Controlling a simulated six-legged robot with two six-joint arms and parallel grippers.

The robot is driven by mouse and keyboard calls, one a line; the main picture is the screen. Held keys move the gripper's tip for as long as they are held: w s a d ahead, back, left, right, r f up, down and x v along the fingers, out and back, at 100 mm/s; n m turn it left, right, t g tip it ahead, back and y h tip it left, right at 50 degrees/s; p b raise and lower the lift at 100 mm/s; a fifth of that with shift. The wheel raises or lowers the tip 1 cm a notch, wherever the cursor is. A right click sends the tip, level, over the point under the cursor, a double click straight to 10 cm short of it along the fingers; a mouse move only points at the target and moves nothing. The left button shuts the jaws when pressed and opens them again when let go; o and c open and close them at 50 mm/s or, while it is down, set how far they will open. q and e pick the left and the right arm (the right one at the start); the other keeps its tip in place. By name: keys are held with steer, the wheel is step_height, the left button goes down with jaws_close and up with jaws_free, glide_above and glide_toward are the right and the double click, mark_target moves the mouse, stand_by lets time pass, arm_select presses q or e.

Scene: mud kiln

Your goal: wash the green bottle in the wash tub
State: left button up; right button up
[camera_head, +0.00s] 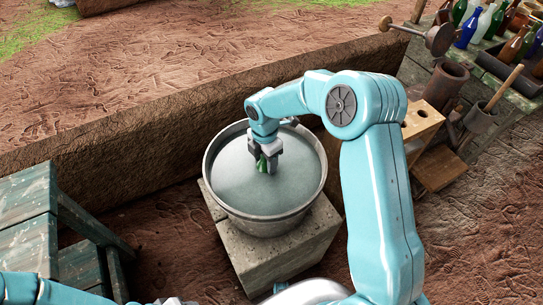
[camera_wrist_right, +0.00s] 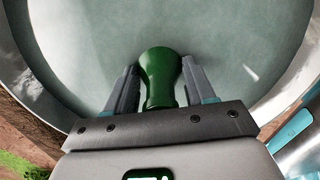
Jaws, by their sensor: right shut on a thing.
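The wash tub (camera_head: 312,196) is a round grey metal basin with a pale rim, filled with grey-green water. My right gripper (camera_head: 267,158) points down over the tub. It is shut on the green bottle (camera_head: 262,165), of which only a small part shows in the head view. In the right wrist view the dark green bottle (camera_wrist_right: 160,72) sits between the two fingers of my right gripper (camera_wrist_right: 161,88), with the water behind it. How deep the bottle sits in the water I cannot tell. My left arm shows only at the bottom left; its gripper is not in view.
The tub stands on a stone block (camera_head: 285,252). A low mud wall (camera_head: 130,165) runs behind it. A green wooden bench (camera_head: 28,215) stands at the left. At the right are a wooden rack with holes (camera_head: 422,122) and a table with several bottles (camera_head: 466,32).

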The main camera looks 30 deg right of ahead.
steer(key=d+p, duration=0.1)
steer(key=d, duration=0.2)
steer(key=shift+s, duration=0.1)
stand_by(0.7)
step_height(320, 180, up, 18)
steer(key=p, duration=1.3)
steer(key=shift+f, duration=0.15)
steer(key=shift+s, duration=0.1)
stand_by(0.3)
